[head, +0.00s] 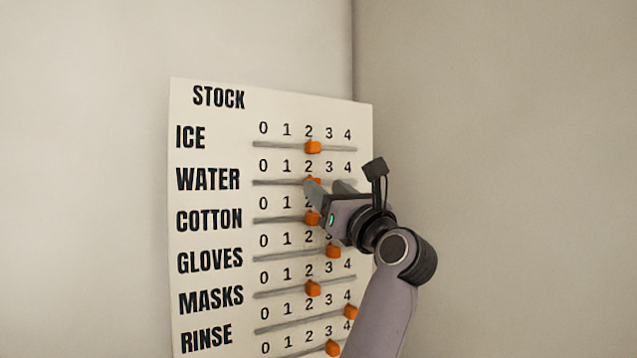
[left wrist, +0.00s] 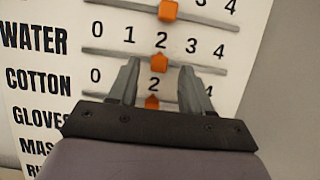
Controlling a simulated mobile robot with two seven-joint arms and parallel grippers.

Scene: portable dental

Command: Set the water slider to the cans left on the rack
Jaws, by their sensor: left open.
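The white stock board (head: 210,100) hangs in the head view with rows of sliders. The water slider's orange knob (head: 314,181) is at the 2 on the WATER scale, partly covered by a finger in the head view. The same knob (left wrist: 160,63) shows clearly in the left wrist view, under the 2. My left gripper (head: 325,185) is at the WATER row, open, its fingertips on either side of the knob, with gaps visible in the left wrist view (left wrist: 160,72). The rack and cans are out of view.
The ice knob (head: 313,147) is just above at 2, and the cotton knob (head: 313,218) is just below at 2. The gloves knob (head: 333,251) is at 3 and the masks knob (head: 313,289) at 2. A bare wall (head: 480,150) is right of the board.

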